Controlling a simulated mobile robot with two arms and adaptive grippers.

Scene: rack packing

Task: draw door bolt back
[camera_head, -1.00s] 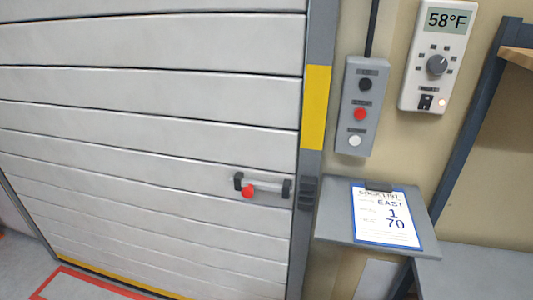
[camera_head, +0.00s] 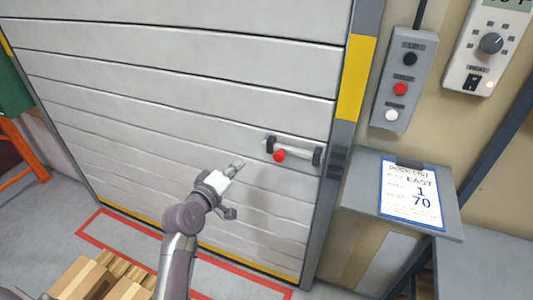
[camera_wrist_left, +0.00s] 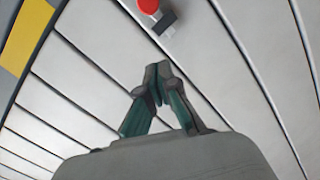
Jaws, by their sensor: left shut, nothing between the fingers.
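The door bolt (camera_head: 294,148) is a grey bar held between dark brackets on the white slatted door (camera_head: 200,75). In the left wrist view the shut fingertips (camera_wrist_left: 156,72) point toward the door, with the red knob (camera_wrist_left: 148,6) at the top edge, partly cut off. My right gripper is not in view.
A grey button box (camera_head: 404,80) and a thermostat (camera_head: 487,45) are on the wall right of the door. A clipboard (camera_head: 411,195) lies on a small grey shelf (camera_head: 358,190). Cardboard boxes (camera_head: 85,278) stand at the lower left. Red tape (camera_head: 125,246) marks the floor.

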